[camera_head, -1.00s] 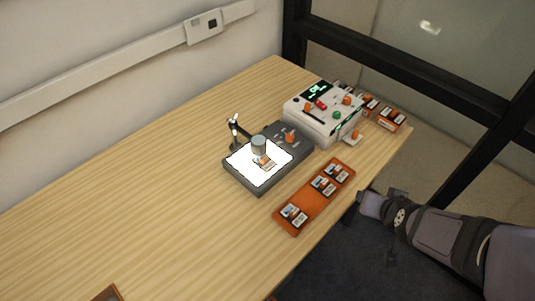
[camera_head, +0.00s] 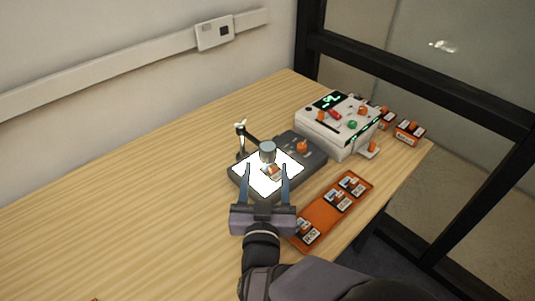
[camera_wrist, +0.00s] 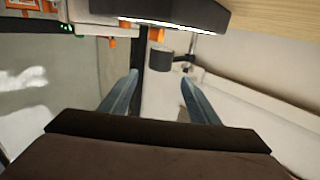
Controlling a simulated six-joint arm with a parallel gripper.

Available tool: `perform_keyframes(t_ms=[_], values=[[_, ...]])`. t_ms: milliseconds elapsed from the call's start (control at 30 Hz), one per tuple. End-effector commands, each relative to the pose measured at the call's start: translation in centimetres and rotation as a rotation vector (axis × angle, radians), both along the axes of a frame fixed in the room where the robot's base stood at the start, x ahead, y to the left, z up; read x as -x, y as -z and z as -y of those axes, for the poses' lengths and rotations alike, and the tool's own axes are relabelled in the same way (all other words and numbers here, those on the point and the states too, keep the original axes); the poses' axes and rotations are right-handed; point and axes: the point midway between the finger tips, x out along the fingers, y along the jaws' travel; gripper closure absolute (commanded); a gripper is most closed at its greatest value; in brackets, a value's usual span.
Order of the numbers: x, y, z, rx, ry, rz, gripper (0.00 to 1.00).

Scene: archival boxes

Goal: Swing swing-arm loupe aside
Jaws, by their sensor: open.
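The swing-arm loupe (camera_head: 267,149) is a grey cylinder on a dark arm that runs from an upright post (camera_head: 240,140) at the left back of a light box. It stands over the lit white panel of the light box (camera_head: 240,181), above a small slide. In the wrist view the loupe (camera_wrist: 160,60) hangs ahead of the fingers, apart from them, with the post to its right. My gripper (camera_head: 265,170) is open and empty. In the head view its two blue-grey fingers reach over the front of the light box, one on each side of the loupe.
A white device with a green display (camera_head: 340,122) stands right of the light box. An orange tray (camera_head: 322,218) with several slides lies to the front right, close to my gripper. Small orange boxes (camera_head: 409,133) sit at the far right edge. The table's left side is clear.

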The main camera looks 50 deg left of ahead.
Motion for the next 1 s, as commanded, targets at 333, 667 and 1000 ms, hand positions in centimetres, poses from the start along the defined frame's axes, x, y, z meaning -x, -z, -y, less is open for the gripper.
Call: perform_keyframes(t_ms=[333, 667, 1000], values=[[-2.4, -0.1, -2.2, 0.001, 0.002, -0.002, 0.44], [-4.9, 0.0, -4.7, 0.001, 0.000, -0.001, 0.44], [-5.2, 0.0, -5.1, 0.001, 0.000, -0.001, 0.44]])
